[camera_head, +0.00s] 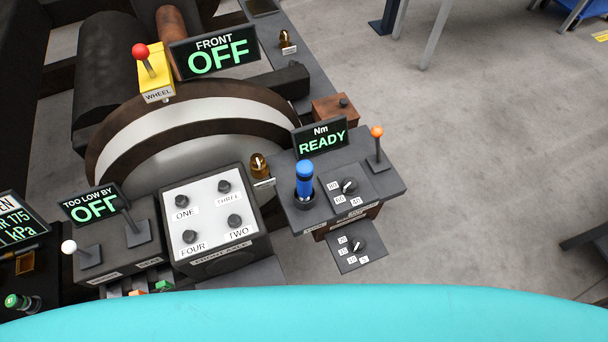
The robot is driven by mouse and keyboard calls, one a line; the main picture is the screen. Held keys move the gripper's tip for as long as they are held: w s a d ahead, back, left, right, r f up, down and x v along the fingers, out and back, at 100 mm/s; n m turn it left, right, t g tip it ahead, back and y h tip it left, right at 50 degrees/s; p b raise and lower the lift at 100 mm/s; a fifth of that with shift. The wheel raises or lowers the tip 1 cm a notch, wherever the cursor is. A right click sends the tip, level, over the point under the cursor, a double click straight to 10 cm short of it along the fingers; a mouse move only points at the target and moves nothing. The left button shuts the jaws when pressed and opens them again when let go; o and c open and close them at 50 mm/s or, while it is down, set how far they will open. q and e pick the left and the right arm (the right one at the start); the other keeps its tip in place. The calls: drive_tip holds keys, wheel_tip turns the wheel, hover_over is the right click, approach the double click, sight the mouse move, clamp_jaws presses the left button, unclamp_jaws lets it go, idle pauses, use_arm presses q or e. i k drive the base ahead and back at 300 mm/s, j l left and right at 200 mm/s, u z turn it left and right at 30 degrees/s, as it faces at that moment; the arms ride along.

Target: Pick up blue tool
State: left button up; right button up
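The blue tool (304,178) stands upright in a dark round holder (304,200) on the left part of a dark grey console top (380,195). Its lower end is hidden in the holder. A display reading "Nm READY" (320,138) stands just behind it. A dial (349,186) with number labels is to its right. Neither of my grippers shows in the camera_head view.
A lever with an orange knob (377,132) rises right of the tool. A white-topped box with several knobs (212,212) stands left of it. A large wheel (185,120) lies behind. Open grey floor (480,150) is to the right. A turquoise surface fills the bottom.

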sight(305, 168)
drive_tip(key=u, duration=1.95)
drive_tip(key=k+l+z, duration=0.15)
drive_tip(key=z, duration=1.65)
drive_tip(key=k+j+u, duration=0.2)
drive_tip(key=j, duration=0.35)
drive_tip(key=j+u, duration=0.15)
drive_tip(key=j, duration=0.4)
